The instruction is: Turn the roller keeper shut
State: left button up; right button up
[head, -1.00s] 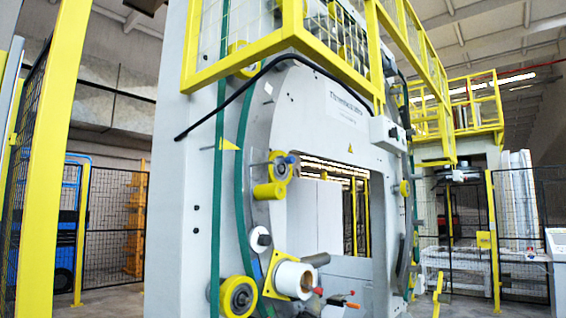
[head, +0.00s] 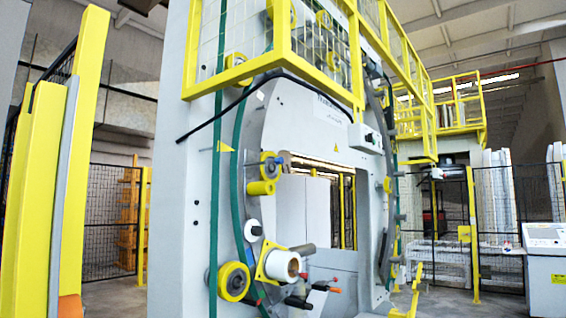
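The wrapping machine's big grey ring (head: 306,130) stands in the middle of the head view. Low on its left side, a white roll (head: 283,265) sits on a yellow plate (head: 263,266), end facing me. Small dark levers (head: 298,302) stick out just below the roll, and a red tip (head: 304,276) shows beside it. Higher up are a yellow roller (head: 261,188) and a round yellow-rimmed roller (head: 270,165). I cannot tell which part is the roller keeper or whether it is shut. Neither gripper is in view.
A yellow wheel (head: 234,281) is mounted left of the roll. Yellow posts (head: 84,120) and black mesh fence (head: 112,215) stand at left. A white control console (head: 549,270) stands at right. Yellow railings (head: 330,85) run overhead. Floor shows at lower right.

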aim_at(278, 160)
jog(key=u, duration=0.4)
jog(key=k+u, duration=0.1)
jog(key=u, duration=0.3)
jog(key=j+u, duration=0.1)
jog(key=u, duration=0.35)
jog(key=k+u, duration=0.1)
jog(key=u, duration=0.3)
jog(key=l+u, duration=0.25)
jog(key=l, duration=0.25)
jog(key=k+l+u, duration=0.1)
jog(key=l+u, duration=0.15)
jog(key=l, duration=0.2)
jog(key=k+l+u, duration=0.1)
jog(key=l+u, duration=0.15)
jog(key=l, duration=0.25)
jog(key=k+l+u, duration=0.25)
jog(key=l, duration=0.2)
jog(key=i, duration=0.1)
